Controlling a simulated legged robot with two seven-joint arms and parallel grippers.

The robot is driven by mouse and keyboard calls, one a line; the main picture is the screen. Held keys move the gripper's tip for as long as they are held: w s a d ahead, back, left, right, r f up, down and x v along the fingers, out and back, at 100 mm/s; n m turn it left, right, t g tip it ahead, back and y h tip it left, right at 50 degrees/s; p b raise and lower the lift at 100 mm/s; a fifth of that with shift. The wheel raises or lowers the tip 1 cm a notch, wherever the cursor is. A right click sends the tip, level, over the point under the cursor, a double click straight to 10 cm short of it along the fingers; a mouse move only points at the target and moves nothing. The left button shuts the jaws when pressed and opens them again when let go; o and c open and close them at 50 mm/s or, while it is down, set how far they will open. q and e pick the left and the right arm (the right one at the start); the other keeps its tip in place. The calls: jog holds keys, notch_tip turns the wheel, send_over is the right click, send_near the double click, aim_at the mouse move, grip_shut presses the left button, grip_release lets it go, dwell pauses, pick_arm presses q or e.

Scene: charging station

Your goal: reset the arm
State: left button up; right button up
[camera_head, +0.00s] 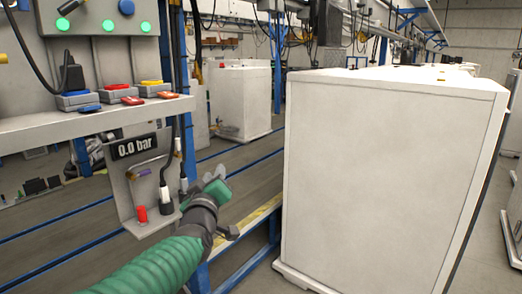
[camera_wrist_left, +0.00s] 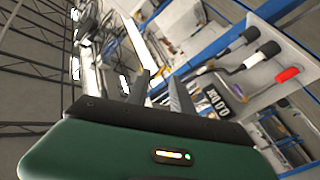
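My left gripper (camera_head: 222,178) is at the end of my green and dark grey arm, which comes in from the bottom left of the head view. It hangs in free air right of the small panel (camera_head: 130,190) with the "0.0 bar" display (camera_head: 134,146). In the left wrist view, its two dark fingers (camera_wrist_left: 160,86) stand apart with nothing between them. The panel carries a red cap (camera_head: 142,214) and black-handled connectors (camera_head: 166,200). The red cap (camera_wrist_left: 288,74) also shows in the left wrist view. My right gripper is in neither view.
A shelf (camera_head: 80,125) with red, yellow and blue buttons is above the panel. A large white cabinet (camera_head: 385,170) fills the right. Blue rails (camera_head: 245,268) run along the floor side. Another white cabinet (camera_head: 240,100) stands behind. A gap lies between gripper and large cabinet.

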pick_arm(q)
jog(key=s+a+f+m+g+h, duration=0.1)
jog(key=s+f+m+g, duration=0.15)
jog(key=f, duration=0.55)
jog(key=s+a+f+m+g, duration=0.1)
jog(key=s+f+g, duration=0.15)
jog(key=f, duration=0.45)
jog(key=s+a+f+m+g, duration=0.1)
jog(key=s+a+f+g, duration=0.1)
jog(key=s+f, duration=0.6)
jog(key=s+a+f+m+g, duration=0.1)
jog(key=s+a+f+g, duration=0.1)
jog(key=s+f+g, duration=0.3)
jog(key=s+a+f+m+g+y, duration=0.1)
jog(key=s+a+f+g, duration=0.1)
jog(key=s+f, duration=1)
jog(key=s+g, duration=0.1)
jog(key=s, duration=0.5)
jog(key=shift+a+m+g, duration=0.15)
jog(key=shift+m+g, duration=0.2)
jog(key=shift+g, duration=0.05)
